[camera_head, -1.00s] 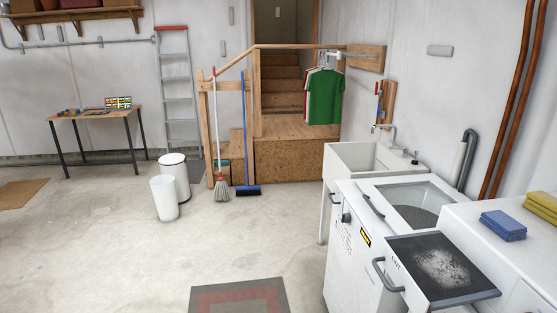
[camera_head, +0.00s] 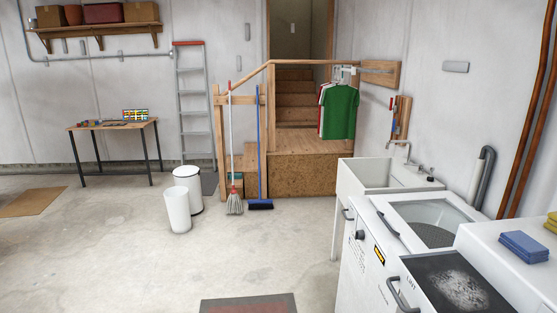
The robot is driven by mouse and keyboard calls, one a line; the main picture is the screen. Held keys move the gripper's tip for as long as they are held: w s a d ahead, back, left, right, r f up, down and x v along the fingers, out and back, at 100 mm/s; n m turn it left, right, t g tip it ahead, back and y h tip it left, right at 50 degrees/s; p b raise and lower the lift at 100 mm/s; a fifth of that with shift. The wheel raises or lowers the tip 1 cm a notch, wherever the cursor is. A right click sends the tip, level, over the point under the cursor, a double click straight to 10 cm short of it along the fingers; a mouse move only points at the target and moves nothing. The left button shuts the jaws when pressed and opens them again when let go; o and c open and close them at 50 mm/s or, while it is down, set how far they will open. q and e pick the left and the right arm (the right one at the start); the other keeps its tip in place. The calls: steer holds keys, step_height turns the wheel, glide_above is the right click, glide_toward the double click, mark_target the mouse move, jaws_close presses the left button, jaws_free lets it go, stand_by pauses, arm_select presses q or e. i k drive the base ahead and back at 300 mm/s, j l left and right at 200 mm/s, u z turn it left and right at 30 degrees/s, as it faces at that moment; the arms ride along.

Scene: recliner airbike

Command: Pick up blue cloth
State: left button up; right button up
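The folded blue cloth (camera_head: 524,246) lies on the white top of a machine (camera_head: 490,242) at the right edge of the head view. A yellow cloth (camera_head: 551,222) lies just behind and to its right, cut off by the picture edge. Neither of my grippers shows in the head view, so nothing is seen touching the blue cloth.
An open lint drawer (camera_head: 455,283) and a washer with a clear lid (camera_head: 430,219) stand left of the cloth. A sink (camera_head: 365,176) is behind them. Two white bins (camera_head: 178,210), a mop (camera_head: 234,203) and a broom (camera_head: 260,204) stand farther back.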

mark_target(530, 252)
steer(key=z, duration=1.45)
steer(key=i+j, duration=0.15)
